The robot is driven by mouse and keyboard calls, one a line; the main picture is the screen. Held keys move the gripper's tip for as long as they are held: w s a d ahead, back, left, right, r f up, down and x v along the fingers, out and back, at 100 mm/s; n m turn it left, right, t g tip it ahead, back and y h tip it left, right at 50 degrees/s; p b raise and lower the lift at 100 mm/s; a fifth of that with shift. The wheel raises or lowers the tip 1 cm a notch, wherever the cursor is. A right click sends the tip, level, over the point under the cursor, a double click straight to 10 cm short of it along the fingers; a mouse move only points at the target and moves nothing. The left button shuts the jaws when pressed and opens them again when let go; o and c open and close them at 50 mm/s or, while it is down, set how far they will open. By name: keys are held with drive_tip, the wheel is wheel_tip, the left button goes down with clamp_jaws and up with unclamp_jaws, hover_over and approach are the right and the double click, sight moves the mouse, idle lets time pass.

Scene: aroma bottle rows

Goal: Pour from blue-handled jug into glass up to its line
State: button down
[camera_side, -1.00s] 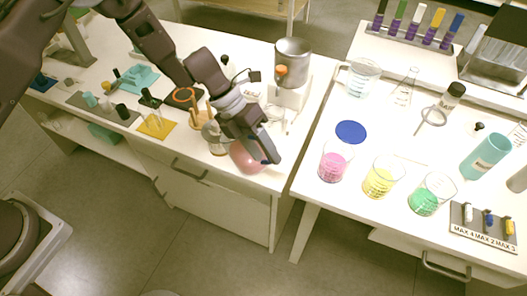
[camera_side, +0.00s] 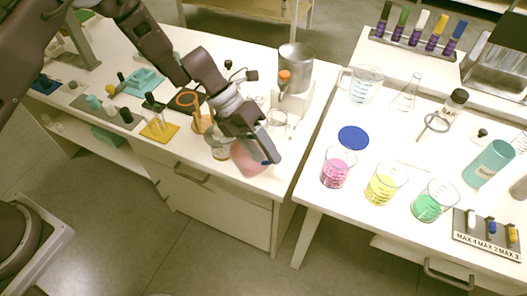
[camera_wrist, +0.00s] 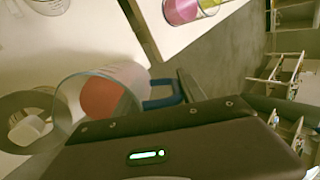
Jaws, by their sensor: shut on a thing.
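The blue-handled jug (camera_side: 247,160) holds pinkish-red liquid and is at the front right corner of the left table. In the wrist view the clear jug (camera_wrist: 118,92) shows its blue handle (camera_wrist: 165,93) at my gripper's fingers. My gripper (camera_side: 266,155) is shut on that handle, and the arm partly hides the jug in the side view. I cannot tell the jug's exact tilt. A clear glass (camera_side: 277,119) stands behind the gripper on the left table; its line is too small to make out. A clear vessel also shows at the wrist view's top left (camera_wrist: 46,5).
A glass jar (camera_side: 220,147) stands just left of the jug. A metal pot (camera_side: 295,66) is behind, on a white stand. Across a gap, the right table carries pink (camera_side: 337,168), yellow (camera_side: 384,184) and green (camera_side: 433,201) beakers and a blue disc (camera_side: 353,137).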

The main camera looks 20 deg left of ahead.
drive_tip(key=shift+w+a+r+g+h, duration=0.15)
drive_tip(key=shift+a+r+h, duration=0.15)
drive_tip(key=shift+r+h, duration=0.3)
drive_tip(key=shift+a+r+g+h, duration=0.1)
drive_tip(key=shift+a+r+h, duration=0.15)
drive_tip(key=shift+r+h, duration=0.35)
drive_tip(key=shift+w+a+r+g+h, duration=0.15)
drive_tip(key=shift+a+r+h, duration=0.15)
drive_tip(key=shift+r+h, duration=0.25)
idle(1.0)
drive_tip(key=shift+s+d+y, duration=0.1)
drive_tip(key=shift+d+y, duration=0.05)
drive_tip(key=shift+y, duration=0.1)
drive_tip(key=shift+w+a+r+h, duration=0.1)
drive_tip(key=shift+w+a+h, duration=0.1)
drive_tip(key=shift+a+h, duration=0.5)
idle(2.5)
drive_tip(key=shift+r+g+h, duration=0.2)
drive_tip(key=shift+g+h, duration=0.1)
drive_tip(key=shift+h, duration=0.2)
idle(1.3)
